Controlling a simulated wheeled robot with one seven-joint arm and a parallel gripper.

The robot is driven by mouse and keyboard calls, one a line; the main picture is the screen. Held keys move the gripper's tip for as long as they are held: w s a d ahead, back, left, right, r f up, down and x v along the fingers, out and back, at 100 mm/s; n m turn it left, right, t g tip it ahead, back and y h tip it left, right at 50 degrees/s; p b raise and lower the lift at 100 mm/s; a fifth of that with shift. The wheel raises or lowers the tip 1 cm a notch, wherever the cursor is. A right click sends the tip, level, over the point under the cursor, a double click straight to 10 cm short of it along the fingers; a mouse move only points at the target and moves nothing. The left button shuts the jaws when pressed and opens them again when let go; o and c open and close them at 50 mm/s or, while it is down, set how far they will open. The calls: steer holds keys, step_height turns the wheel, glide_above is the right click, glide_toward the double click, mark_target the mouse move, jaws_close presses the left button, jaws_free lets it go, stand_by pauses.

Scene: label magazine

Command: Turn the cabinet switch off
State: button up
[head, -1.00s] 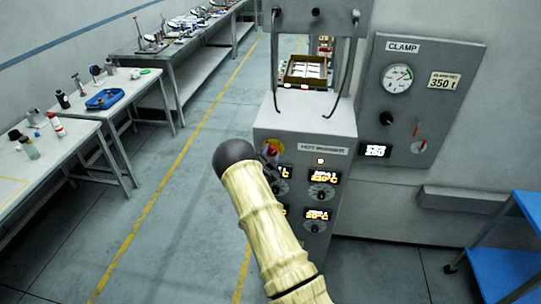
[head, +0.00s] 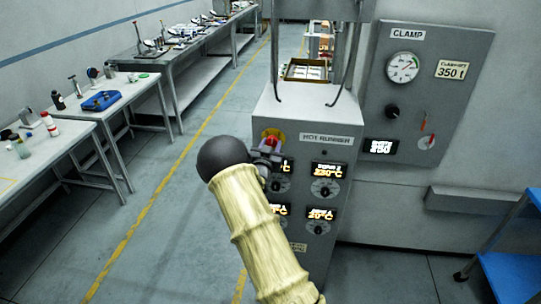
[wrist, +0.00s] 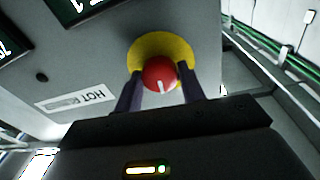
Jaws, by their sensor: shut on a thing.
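The hot runner cabinet (head: 312,112) stands in the middle of the head view. Its switch is a red knob (wrist: 160,73) on a round yellow plate (wrist: 147,47), at the cabinet's upper left in the head view. My gripper (wrist: 160,82) has one finger on each side of the red knob and is shut on it. A white mark on the knob points down in the wrist view. In the head view my gripper (head: 268,156) and arm partly hide the knob and the dials. A small round lamp (head: 322,153) below the HOT RUNNER label is dark.
Lit displays (head: 328,171) and dials sit right of my gripper. A clamp panel (head: 460,75) with a gauge hangs on the wall at right. A blue cart (head: 510,275) stands at lower right. Benches (head: 125,105) line the left, with open floor between.

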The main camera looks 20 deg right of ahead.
steer(key=n+b, duration=0.1)
steer(key=n, duration=0.1)
steer(key=n+b, duration=0.4)
steer(key=shift+f+t, duration=0.25)
steer(key=shift+t, duration=0.15)
steer(key=shift+r+n+y+b, duration=0.15)
steer(key=shift+n+y+b, duration=0.25)
steer(key=shift+n+b, duration=1.5)
steer(key=shift+n+p, duration=0.65)
steer(key=shift+n, duration=0.05)
steer(key=o, duration=1)
steer(key=shift+c, duration=0.2)
steer(key=shift+s, duration=0.1)
steer(key=b+v, duration=0.4)
steer(key=v, duration=1.3)
steer(key=shift+s, duration=0.15)
steer(key=shift+f, duration=0.3)
